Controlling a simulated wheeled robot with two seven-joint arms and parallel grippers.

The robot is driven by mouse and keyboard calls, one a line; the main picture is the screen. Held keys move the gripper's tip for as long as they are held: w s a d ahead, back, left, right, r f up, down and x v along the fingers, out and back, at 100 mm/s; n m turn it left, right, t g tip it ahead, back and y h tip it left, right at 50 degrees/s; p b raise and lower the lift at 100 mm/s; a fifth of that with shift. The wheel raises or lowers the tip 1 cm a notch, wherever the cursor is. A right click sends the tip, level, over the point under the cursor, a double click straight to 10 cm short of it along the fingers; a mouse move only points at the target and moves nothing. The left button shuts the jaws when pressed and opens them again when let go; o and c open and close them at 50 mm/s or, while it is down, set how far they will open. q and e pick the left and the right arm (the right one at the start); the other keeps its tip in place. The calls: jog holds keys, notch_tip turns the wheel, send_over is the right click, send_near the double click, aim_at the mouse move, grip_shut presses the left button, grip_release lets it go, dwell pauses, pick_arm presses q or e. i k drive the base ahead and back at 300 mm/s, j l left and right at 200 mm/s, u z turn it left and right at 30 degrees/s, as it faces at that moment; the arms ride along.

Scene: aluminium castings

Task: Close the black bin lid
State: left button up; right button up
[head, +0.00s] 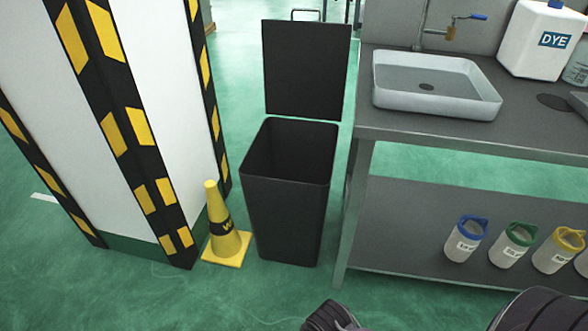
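The black bin (285,215) stands on the green floor between the striped pillar and the sink bench. Its lid (306,70) is open and stands upright at the back rim. A thin handle (306,12) sticks up at the lid's top edge. The bin's inside is dark, and I cannot see anything in it. Neither of my grippers is in view; only dark rounded parts, seemingly of my own body, show at the bottom edge.
A white pillar (165,60) with black and yellow stripes stands left of the bin. A yellow cone (225,235) stands close to the bin's left side. The grey bench (400,125) with a sink (435,85) is close on the right. Green floor (210,300) in front is clear.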

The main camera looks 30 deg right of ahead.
aim_at(305, 64)
jog(key=i+z, duration=0.35)
jog(key=i, duration=0.3)
jog(key=i+j+z, duration=0.15)
jog(key=i+z, duration=0.2)
jog(key=i, duration=0.3)
